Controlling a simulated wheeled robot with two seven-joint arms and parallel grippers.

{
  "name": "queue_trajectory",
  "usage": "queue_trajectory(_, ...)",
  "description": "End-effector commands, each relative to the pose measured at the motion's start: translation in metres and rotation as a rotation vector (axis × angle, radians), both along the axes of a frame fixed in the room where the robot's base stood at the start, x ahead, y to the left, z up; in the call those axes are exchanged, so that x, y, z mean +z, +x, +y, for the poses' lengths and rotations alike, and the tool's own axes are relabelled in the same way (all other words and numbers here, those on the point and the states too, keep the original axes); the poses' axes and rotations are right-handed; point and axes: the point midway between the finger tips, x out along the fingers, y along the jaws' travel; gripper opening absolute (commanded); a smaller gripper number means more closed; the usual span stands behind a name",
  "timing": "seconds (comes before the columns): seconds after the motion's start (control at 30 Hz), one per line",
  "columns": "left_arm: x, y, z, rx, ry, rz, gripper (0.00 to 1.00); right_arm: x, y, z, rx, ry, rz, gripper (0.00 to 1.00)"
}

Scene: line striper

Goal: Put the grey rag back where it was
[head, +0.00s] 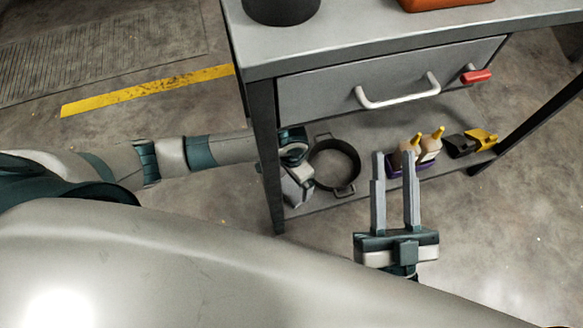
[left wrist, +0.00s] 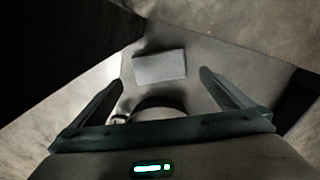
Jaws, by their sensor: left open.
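The grey rag (left wrist: 160,66) shows in the left wrist view as a flat, light-grey rectangle on the lower shelf (left wrist: 200,45). I cannot make it out in the head view. My left gripper (head: 297,185) reaches in at the left end of the lower shelf, beside the table leg; its fingertips are hard to see there. In the left wrist view its two fingers (left wrist: 162,77) are wide apart, with the rag between and beyond them and nothing held. My right gripper (head: 394,155) is open and empty, in front of the shelf with its fingers upward.
A dark round pan (head: 335,165) with handles sits beside my left gripper. Bottles with yellow tips (head: 408,153) stand in a purple tray, with a black-and-yellow item (head: 475,142) to their right. Above is a closed drawer (head: 320,92) with a white handle (head: 398,96). The table leg (head: 267,150) is close.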

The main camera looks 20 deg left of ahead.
Motion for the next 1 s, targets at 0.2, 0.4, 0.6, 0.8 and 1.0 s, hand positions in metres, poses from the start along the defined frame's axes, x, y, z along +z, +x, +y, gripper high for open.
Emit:
queue_trajectory(0.2,0.027,0.0,0.0,0.001,0.0,0.0,1.0,-0.024,0.019,-0.001,-0.001,-0.059,0.148,0.31)
queue_trajectory(0.4,0.044,0.0,0.0,0.001,0.0,0.001,1.0,-0.045,0.027,-0.003,0.002,-0.097,0.258,0.31)
queue_trajectory(0.6,0.051,-0.001,0.0,0.001,0.0,0.002,1.0,-0.055,0.03,-0.004,0.003,-0.115,0.309,0.31)
queue_trajectory(0.8,0.052,-0.001,0.0,0.001,0.0,0.002,1.0,-0.057,0.031,-0.004,0.003,-0.117,0.316,0.31)
queue_trajectory(1.0,0.051,-0.001,0.0,0.001,0.0,0.002,1.0,-0.057,0.03,-0.004,0.003,-0.117,0.315,0.31)
